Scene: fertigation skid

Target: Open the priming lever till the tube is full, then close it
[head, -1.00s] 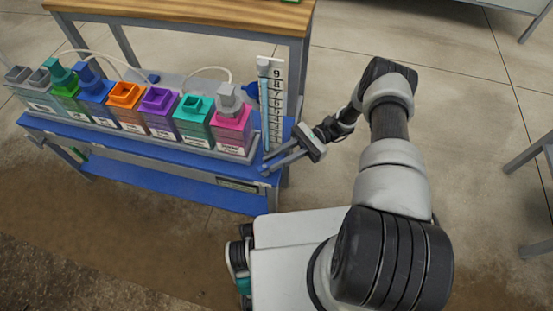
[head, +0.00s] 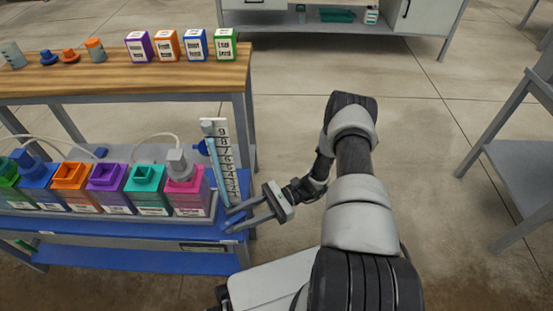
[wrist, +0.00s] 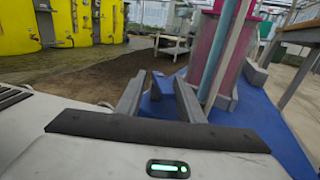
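A slim tube (head: 219,170) with pale blue in it stands upright against a white numbered scale (head: 228,163) at the right end of the blue skid. I cannot tell the exact level. A small blue part (head: 202,147) sits left of the tube's upper end; I cannot tell whether it is the priming lever. My gripper (head: 229,219) is open and empty beside the tube's foot, at the skid's right end.
Several coloured containers, ending in a pink one (head: 185,193), line the skid (head: 150,262). A wooden table (head: 160,80) with boxes and caps stands behind. A grey rack (head: 525,150) is at the right. The floor between is clear. Yellow tanks (wrist: 22,25) show in the wrist view.

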